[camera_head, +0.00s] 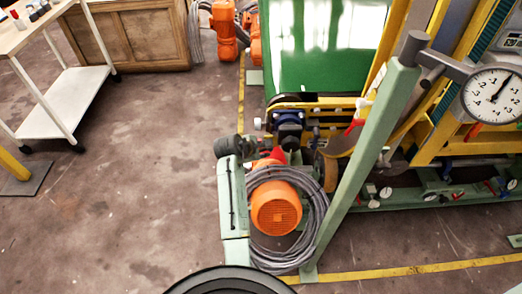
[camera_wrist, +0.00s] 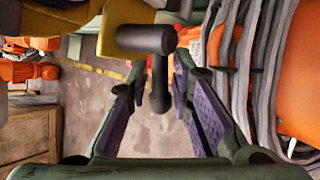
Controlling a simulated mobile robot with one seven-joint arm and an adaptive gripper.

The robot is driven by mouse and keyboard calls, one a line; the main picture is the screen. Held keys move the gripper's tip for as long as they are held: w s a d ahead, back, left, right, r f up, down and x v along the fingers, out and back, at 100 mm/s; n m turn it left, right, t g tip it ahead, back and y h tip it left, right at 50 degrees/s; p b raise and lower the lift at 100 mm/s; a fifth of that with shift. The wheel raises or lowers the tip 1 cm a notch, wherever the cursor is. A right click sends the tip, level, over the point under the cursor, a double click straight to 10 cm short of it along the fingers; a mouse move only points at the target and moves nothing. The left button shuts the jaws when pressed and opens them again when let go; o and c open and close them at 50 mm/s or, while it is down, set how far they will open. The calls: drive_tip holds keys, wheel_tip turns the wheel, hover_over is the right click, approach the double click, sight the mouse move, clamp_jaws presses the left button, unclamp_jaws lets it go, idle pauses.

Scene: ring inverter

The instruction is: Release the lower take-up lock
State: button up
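A black T-shaped handle (camera_wrist: 146,39) shows in the wrist view, with a crossbar at the top and a stem ending in a round knob. No label marks it as the lower take-up lock. My gripper (camera_wrist: 168,85) has green fingers with purple pads, spread apart on either side of the stem. A gap shows beside the stem, so the fingers do not appear closed on it. In the head view a dark cylinder (camera_head: 228,146) sits left of the machine; I cannot tell if it is the same handle. My gripper is not clearly made out there.
An orange motor (camera_head: 276,208) and a coil of grey cable (camera_head: 320,218) are close by; the cable (camera_wrist: 246,65) is right of my gripper in the wrist view. A green beam (camera_head: 365,150) and a dial gauge (camera_head: 494,95) stand right.

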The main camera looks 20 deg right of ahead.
drive_tip(key=v, duration=1.2)
